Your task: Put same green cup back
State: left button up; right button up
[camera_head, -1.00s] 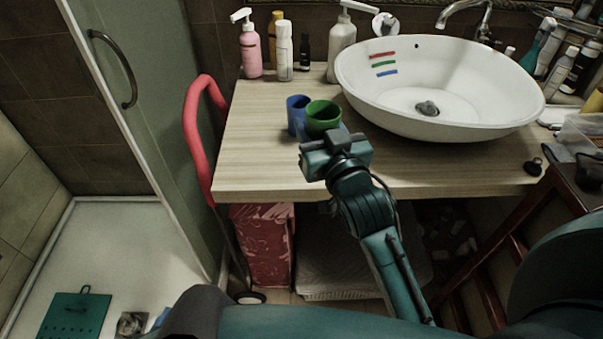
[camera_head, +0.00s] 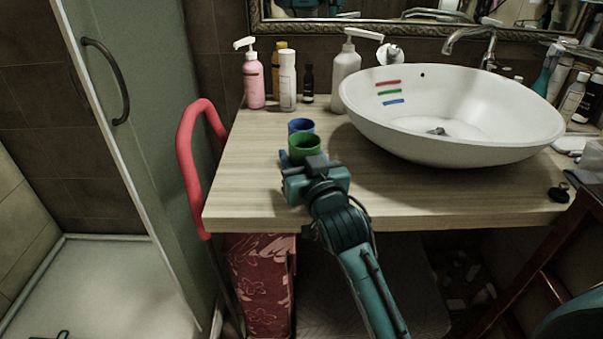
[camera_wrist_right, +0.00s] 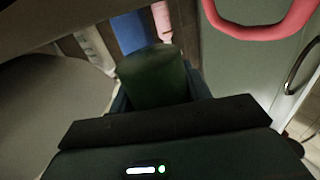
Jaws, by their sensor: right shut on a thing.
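The green cup (camera_head: 304,148) is upright at the front of the wooden counter in the head view. My right gripper (camera_head: 300,163) is shut on it. In the right wrist view the green cup (camera_wrist_right: 154,80) sits between the fingers of the right gripper (camera_wrist_right: 158,98). The blue cup (camera_head: 301,126) stands just behind the green cup and is partly hidden by it; it also shows in the wrist view (camera_wrist_right: 131,33). I cannot tell whether the green cup touches the counter.
A white basin (camera_head: 450,150) with red, green and blue stripes stands to the right. A pink bottle (camera_head: 254,80) and other bottles stand at the counter's back. A red curved rail (camera_head: 186,150) borders the left edge. The counter (camera_head: 245,185) is clear left of the cups.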

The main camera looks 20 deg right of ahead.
notch_tip(320, 180, down, 2)
jog(key=shift+f, duration=0.45)
pick_arm(q)
jog(key=shift+s+a+r, duration=0.15)
jog(key=shift+s+a, duration=0.05)
jog(key=shift+a, duration=0.05)
pick_arm(e)
jog(key=shift+f, duration=0.2)
jog(key=o, duration=1)
jog(key=shift+r, duration=0.2)
pick_arm(q)
jog(key=shift+s, duration=0.1)
pick_arm(e)
jog(key=shift+s, duration=0.15)
